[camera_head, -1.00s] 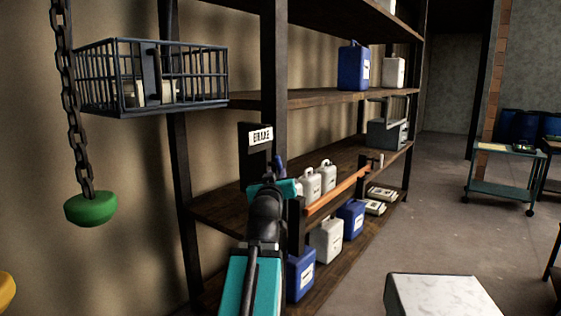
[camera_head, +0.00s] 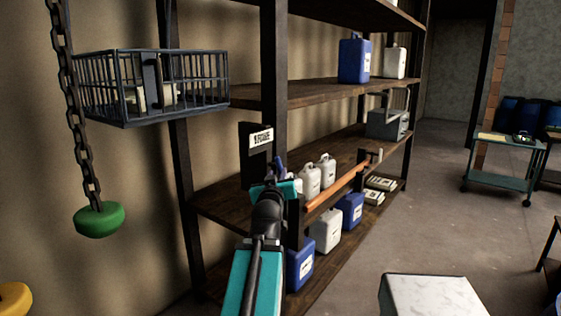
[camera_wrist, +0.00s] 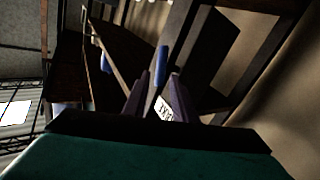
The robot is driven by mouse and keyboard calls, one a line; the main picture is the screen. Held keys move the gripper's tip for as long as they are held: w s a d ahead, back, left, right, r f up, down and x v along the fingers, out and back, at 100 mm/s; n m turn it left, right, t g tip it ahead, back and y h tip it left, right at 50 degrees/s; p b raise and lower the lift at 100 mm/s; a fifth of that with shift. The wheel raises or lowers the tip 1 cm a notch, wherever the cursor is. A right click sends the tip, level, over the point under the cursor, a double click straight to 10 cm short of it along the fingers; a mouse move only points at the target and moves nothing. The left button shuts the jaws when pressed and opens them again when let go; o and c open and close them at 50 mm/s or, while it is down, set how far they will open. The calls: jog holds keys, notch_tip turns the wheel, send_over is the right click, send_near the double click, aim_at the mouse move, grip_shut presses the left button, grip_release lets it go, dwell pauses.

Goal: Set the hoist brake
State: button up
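The brake is a dark box with a white label (camera_head: 257,152) on the shelf upright. Its lettering is blurred now. A blue lever (camera_head: 280,166) stands beside it, just beyond my gripper (camera_head: 277,180). In the wrist view my gripper (camera_wrist: 158,80) has its two dark fingers apart. The blue lever (camera_wrist: 161,66) shows in line with the gap between the fingertips, its lower end between or just past them. I cannot tell whether they touch it. The white label (camera_wrist: 165,108) shows sideways below. In the head view my wrist hides the fingers.
A chain (camera_head: 79,120) with a green weight (camera_head: 99,220) hangs at left, before a wire basket (camera_head: 150,88). Shelves (camera_head: 305,92) hold blue and white canisters. A copper-coloured rail (camera_head: 337,188) runs along the middle shelf. Open floor (camera_head: 425,220) lies at right, with a pale-topped block (camera_head: 430,295) in front.

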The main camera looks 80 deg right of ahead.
aim_at(280, 167)
jog(key=shift+d+p, duration=0.45)
jog(key=shift+p, duration=0.85)
jog(key=shift+w+d+f+p, duration=0.15)
jog(key=shift+d+p, duration=0.25)
jog(key=shift+d, duration=1.7)
jog(key=shift+w+d+r+p, duration=0.1)
jog(key=shift+d+p, duration=0.3)
jog(key=shift+d, duration=1.65)
grip_shut()
